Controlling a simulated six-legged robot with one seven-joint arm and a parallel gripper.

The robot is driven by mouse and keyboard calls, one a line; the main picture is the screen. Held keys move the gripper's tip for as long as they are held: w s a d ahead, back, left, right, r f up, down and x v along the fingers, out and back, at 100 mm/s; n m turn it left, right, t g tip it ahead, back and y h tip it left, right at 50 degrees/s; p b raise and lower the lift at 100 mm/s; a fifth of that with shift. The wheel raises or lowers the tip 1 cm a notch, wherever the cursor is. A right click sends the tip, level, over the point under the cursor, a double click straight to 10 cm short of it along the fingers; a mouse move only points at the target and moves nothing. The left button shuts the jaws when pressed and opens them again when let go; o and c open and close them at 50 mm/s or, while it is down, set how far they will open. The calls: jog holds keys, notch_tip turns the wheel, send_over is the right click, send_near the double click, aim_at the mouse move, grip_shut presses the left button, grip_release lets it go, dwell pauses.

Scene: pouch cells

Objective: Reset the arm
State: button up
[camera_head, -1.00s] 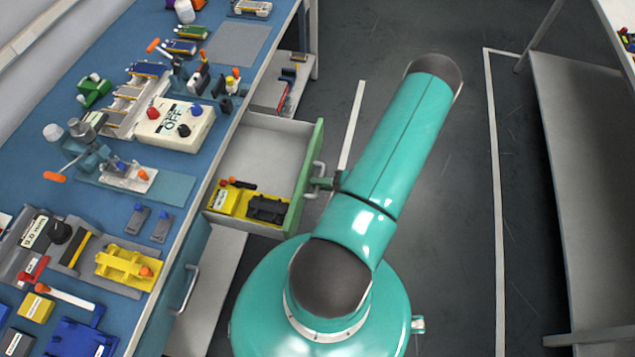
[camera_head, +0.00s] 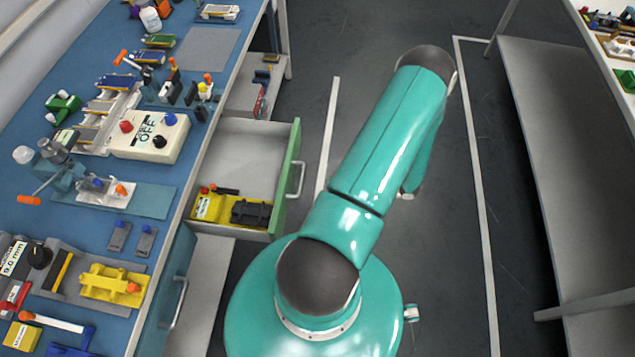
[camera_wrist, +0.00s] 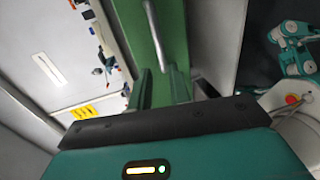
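My teal arm (camera_head: 385,140) reaches up from my base and bends at a dark elbow near the top of the head view. The forearm hangs down behind it, and my gripper is not clearly visible there. In the wrist view my gripper (camera_wrist: 173,86) has its two dark fingers spread apart with nothing between them. Beyond them is the green drawer front (camera_wrist: 145,30) with its pale handle (camera_wrist: 155,28). The drawer (camera_head: 240,150) stands open in the head view, its handle (camera_head: 297,179) free of the gripper.
Inside the drawer lie a yellow block (camera_head: 207,205) and a black part (camera_head: 250,212). The blue workbench (camera_head: 60,115) at left is crowded with tools, cells and an on/off switch box (camera_head: 150,135). A grey shelf unit (camera_head: 535,150) stands at right. Dark floor between is clear.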

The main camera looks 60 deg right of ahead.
jog(key=v, duration=0.2)
jog(key=shift+s+d+r, duration=0.1)
jog(key=shift+s+d, duration=0.05)
jog(key=shift+s, duration=0.15)
dwell(0.3)
jog(key=w+a+r+n+g+y, duration=0.2)
jog(key=w+a+r+n+g, duration=0.4)
jog(key=w+r+n, duration=0.5)
jog(key=w+a+r+n+g+y, duration=0.1)
jog(key=w+a+r+n+g, duration=0.6)
jog(key=r+n, duration=0.65)
jog(key=a+r+n+t+h, duration=0.3)
jog(key=a+r+n+h, duration=0.5)
jog(key=a+r+n, duration=1)
jog(key=a+n, duration=0.3)
jog(key=n, duration=0.4)
jog(key=shift+w+r+n+t, duration=0.2)
jog(key=shift+r+n+t, duration=0.05)
jog(key=shift+n+t, duration=0.15)
